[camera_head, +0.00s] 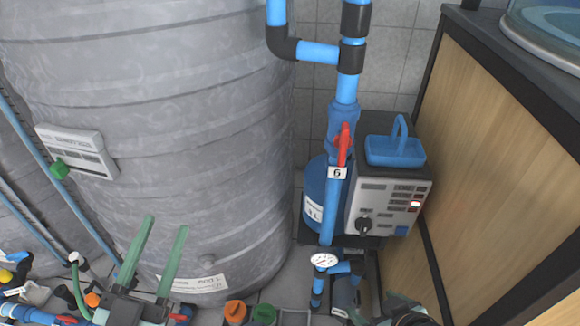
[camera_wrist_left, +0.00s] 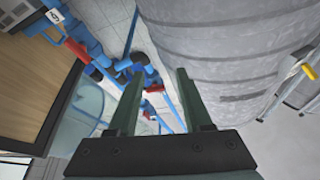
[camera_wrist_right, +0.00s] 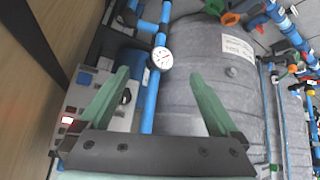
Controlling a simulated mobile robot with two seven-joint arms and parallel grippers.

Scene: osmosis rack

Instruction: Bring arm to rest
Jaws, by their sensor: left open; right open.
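My left gripper (camera_head: 166,222) shows at the lower left of the head view, its two green fingers apart and pointing up in front of the large grey tank (camera_head: 190,110). In the left wrist view the left gripper (camera_wrist_left: 158,75) is open with nothing between its fingers. My right arm shows only in part at the bottom edge of the head view, right of centre. In the right wrist view the right gripper (camera_wrist_right: 160,73) is open and empty, with a blue pipe and the pressure gauge (camera_wrist_right: 162,58) seen beyond it.
A blue pipe with a red-handled valve (camera_head: 343,145) stands right of the tank. A control box (camera_head: 385,210) bears a blue basket (camera_head: 395,150). A wooden cabinet (camera_head: 500,140) closes off the right side. Pipes and valves with orange knobs (camera_head: 235,311) crowd the bottom.

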